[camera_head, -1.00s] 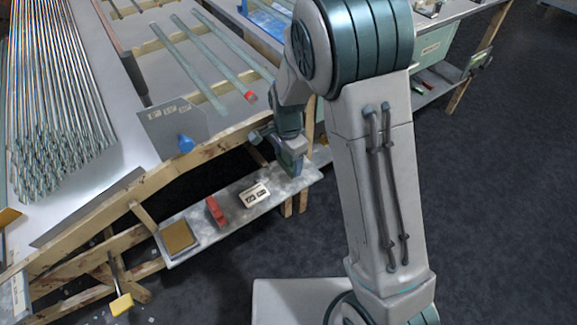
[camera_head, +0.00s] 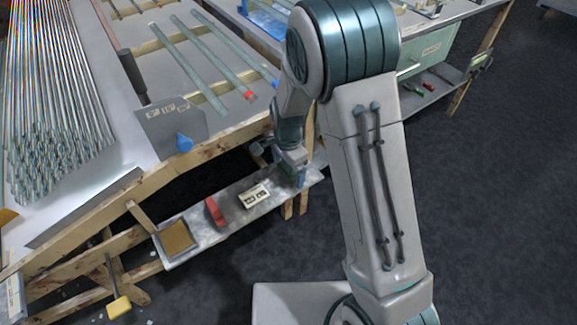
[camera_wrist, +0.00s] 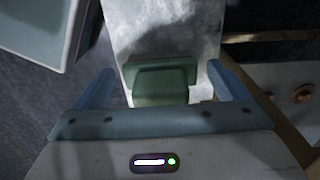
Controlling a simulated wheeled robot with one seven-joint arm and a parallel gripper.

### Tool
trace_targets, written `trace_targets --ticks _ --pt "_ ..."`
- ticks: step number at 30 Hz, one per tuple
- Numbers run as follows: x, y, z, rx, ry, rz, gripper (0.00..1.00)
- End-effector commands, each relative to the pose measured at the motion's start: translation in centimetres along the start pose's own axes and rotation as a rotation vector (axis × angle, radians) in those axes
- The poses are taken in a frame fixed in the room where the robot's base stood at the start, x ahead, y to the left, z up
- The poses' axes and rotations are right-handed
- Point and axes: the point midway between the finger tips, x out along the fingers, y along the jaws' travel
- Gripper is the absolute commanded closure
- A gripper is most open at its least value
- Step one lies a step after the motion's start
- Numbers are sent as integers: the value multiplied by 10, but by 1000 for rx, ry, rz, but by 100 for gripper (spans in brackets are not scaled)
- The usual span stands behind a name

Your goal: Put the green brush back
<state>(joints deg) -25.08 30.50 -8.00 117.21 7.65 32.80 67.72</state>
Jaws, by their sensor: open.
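The green brush (camera_wrist: 160,84) shows in the wrist view as a green block with a stepped shape, at the end of a pale, speckled shelf. My gripper (camera_wrist: 160,67) is open, with one blue finger on each side of the brush and a visible gap to both. I cannot tell whether the brush rests on the shelf. In the head view my gripper (camera_head: 292,164) is at the right end of the low shelf (camera_head: 228,205). My arm mostly hides the brush there.
The shelf also holds a white labelled block (camera_head: 254,195), a red item (camera_head: 214,212) and a brown pad (camera_head: 178,238). The workbench edge (camera_head: 225,136) runs close above the shelf. Glass tubes (camera_head: 215,70) lie on the bench. Open floor (camera_head: 490,200) is at right.

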Motion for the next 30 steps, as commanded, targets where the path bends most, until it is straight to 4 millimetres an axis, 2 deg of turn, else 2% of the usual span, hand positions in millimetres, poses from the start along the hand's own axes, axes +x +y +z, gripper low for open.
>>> trace_targets --ticks 5,12,18,22,30 --pt "-18 -1 0 -1 1 -4 6" --pt "-70 -1 0 0 1 -5 6" --pt "-106 0 0 -1 1 -3 6" --pt "-119 0 0 -1 1 -2 6" --pt "-127 4 -2 -13 -1 -4 6"
